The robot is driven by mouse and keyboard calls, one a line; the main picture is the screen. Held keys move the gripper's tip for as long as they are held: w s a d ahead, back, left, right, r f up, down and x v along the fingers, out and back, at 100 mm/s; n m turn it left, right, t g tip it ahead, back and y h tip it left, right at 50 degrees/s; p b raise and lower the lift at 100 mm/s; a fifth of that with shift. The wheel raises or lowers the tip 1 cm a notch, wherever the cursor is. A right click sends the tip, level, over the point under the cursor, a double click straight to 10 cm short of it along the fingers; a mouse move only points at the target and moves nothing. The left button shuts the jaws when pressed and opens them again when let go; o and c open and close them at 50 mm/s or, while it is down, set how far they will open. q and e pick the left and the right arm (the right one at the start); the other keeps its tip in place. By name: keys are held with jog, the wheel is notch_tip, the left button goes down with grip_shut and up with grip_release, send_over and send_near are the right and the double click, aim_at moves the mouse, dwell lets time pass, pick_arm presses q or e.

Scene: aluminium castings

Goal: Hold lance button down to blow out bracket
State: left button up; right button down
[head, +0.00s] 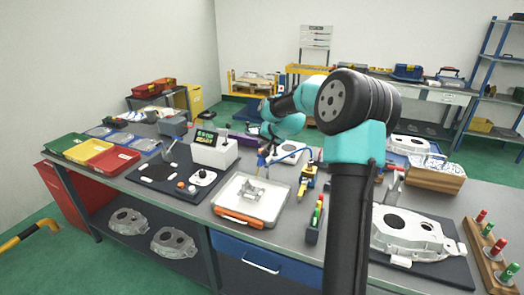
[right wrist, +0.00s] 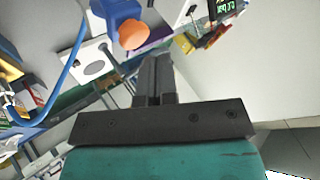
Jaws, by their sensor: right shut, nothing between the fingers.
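The blue air lance (head: 262,160) stands over the clear tray in the middle of the bench in the head view. Its blue body (right wrist: 112,10) and round orange button (right wrist: 132,34) show at the top of the right wrist view. My right gripper (right wrist: 154,62) is shut and empty, with its fingertips just below the button in that view; I cannot tell whether they touch it. In the head view the right gripper (head: 270,146) is small and dark beside the lance. A small grey metal bracket (head: 251,192) lies in the tray below the lance. My left gripper is not in view.
The clear tray (head: 229,207) has an orange front latch. A black mat (head: 148,172) with small parts lies to its left. A large casting (head: 418,236) is at the right. A blue hose (right wrist: 68,75) loops at the left of the right wrist view.

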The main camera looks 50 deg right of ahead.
jog(key=shift+f, duration=0.15)
jog(key=shift+f, duration=0.3)
jog(key=shift+f, duration=0.6)
dwell(1.9)
jog(key=shift+r, duration=0.1)
dwell(0.8)
jog(key=shift+r, duration=0.95)
jog(key=shift+r, duration=2.5)
